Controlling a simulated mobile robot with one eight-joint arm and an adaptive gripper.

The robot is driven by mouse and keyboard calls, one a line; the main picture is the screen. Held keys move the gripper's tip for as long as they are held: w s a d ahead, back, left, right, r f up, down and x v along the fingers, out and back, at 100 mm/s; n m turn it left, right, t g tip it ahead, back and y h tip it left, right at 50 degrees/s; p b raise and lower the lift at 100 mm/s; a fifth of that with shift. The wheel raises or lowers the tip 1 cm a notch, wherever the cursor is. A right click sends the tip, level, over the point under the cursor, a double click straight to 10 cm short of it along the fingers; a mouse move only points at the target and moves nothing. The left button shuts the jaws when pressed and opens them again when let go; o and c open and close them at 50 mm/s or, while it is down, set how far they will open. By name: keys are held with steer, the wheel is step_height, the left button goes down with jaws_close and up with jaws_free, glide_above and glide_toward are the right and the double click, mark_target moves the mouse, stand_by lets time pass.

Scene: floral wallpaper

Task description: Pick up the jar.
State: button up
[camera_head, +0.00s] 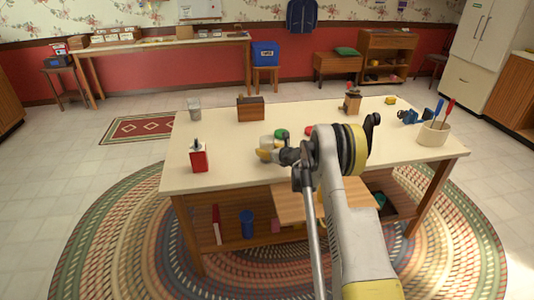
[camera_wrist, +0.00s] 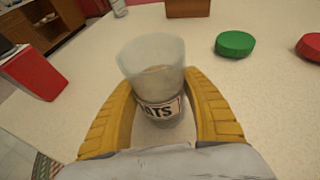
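The jar (camera_wrist: 152,68) is clear glass with a pale rim and a label ending in "ATS". It stands between the two yellow fingers of my gripper (camera_wrist: 162,90) in the wrist view, leaning slightly left in the picture. Both fingers lie close along its sides; whether they press on it is not clear. The jar's base is partly hidden. In the head view, the jar (camera_head: 266,141) shows just beyond my gripper (camera_head: 270,154), on the cream tabletop (camera_head: 225,172), partly hidden by my wrist.
A green lid (camera_wrist: 235,43) and a red lid (camera_wrist: 311,46) lie to the right of the jar. A red box (camera_wrist: 34,74) stands to the left. A wooden box (camera_head: 250,108) and a glass (camera_head: 195,108) stand farther back. A utensil crock (camera_head: 433,134) is at the right edge.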

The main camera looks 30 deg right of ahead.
steer(key=c, duration=0.4)
steer(key=shift+c, duration=0.2)
steer(key=shift+r, duration=0.1)
